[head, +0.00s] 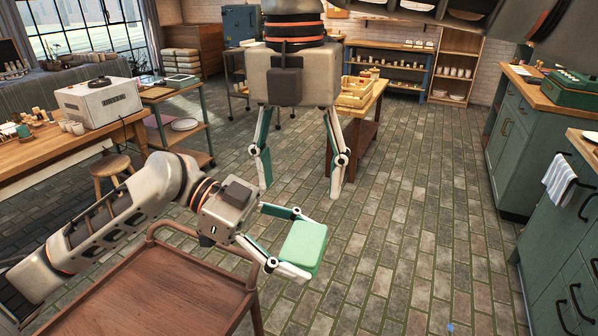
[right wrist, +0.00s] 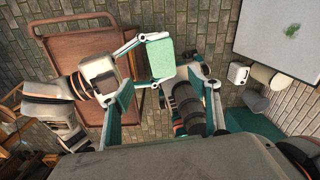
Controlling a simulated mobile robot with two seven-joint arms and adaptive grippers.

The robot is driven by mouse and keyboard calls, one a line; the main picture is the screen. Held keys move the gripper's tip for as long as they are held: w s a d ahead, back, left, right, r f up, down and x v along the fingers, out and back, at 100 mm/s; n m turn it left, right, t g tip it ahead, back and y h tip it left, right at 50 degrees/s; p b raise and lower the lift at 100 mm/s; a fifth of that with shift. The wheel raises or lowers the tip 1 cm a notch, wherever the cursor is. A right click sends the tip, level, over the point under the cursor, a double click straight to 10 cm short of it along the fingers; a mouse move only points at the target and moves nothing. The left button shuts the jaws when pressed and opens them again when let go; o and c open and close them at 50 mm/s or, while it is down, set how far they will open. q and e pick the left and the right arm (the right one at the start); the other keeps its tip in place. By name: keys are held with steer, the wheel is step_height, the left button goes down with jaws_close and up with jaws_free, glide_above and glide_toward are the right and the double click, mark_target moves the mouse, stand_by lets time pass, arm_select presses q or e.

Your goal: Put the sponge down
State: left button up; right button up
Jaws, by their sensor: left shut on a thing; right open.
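A green sponge (head: 304,246) is held between the fingers of my left gripper (head: 290,243), in the lower middle of the head view. It is in the air beyond the right edge of a brown wooden cart (head: 150,285). The sponge also shows in the right wrist view (right wrist: 160,58), at the upper middle. My right gripper (head: 301,190) hangs at the upper middle of the head view, with its fingers spread wide and nothing between them.
A wooden table (head: 95,140) with a white box (head: 100,103) and cups stands at the left, with a stool (head: 112,168) beside it. Green cabinets (head: 515,150) line the right side.

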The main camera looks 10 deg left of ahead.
mark_target(302, 240)
steer(key=f, duration=1.1)
steer(key=shift+d+f, duration=0.2)
steer(key=shift+f, duration=0.2)
steer(key=c, duration=1.2)
arm_select(q)
steer(key=o, duration=1.2)
arm_select(e)
steer(key=shift+c, duration=0.2)
arm_select(q)
steer(key=shift+o, duration=0.2)
